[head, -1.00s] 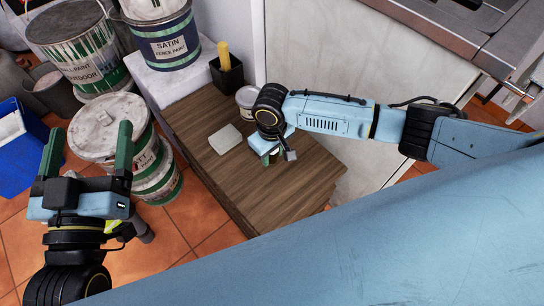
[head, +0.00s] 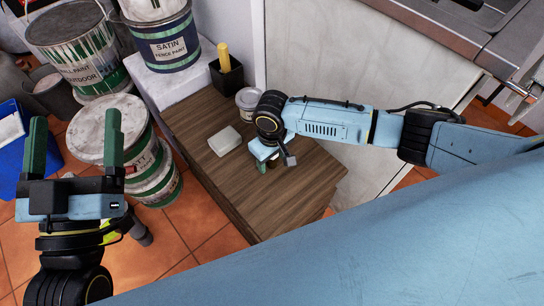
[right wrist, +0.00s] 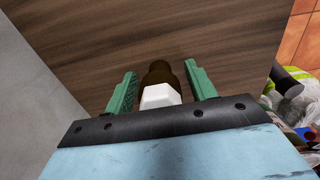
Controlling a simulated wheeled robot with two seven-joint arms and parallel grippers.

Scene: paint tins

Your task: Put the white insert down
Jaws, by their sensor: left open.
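In the right wrist view, a white faceted piece (right wrist: 160,97), apparently the white insert, lies between the fingers of my right gripper (right wrist: 160,69). A dark brown round part (right wrist: 159,73) shows just beyond it, toward the fingertips. Gaps show between both fingers and the white piece, so the gripper looks open around it. In the head view my right gripper (head: 266,160) is low over the wooden top (head: 230,180) and hides the piece. I cannot tell whether the piece touches the wood. My left gripper (head: 76,128) is open and empty at the left.
A pale block (head: 224,140) and a small tub (head: 248,103) are on the wooden top, left of and behind my right gripper. A black holder (head: 227,78) with a yellow item stands behind. Paint tins (head: 108,130) stand left. The front of the wooden top is clear.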

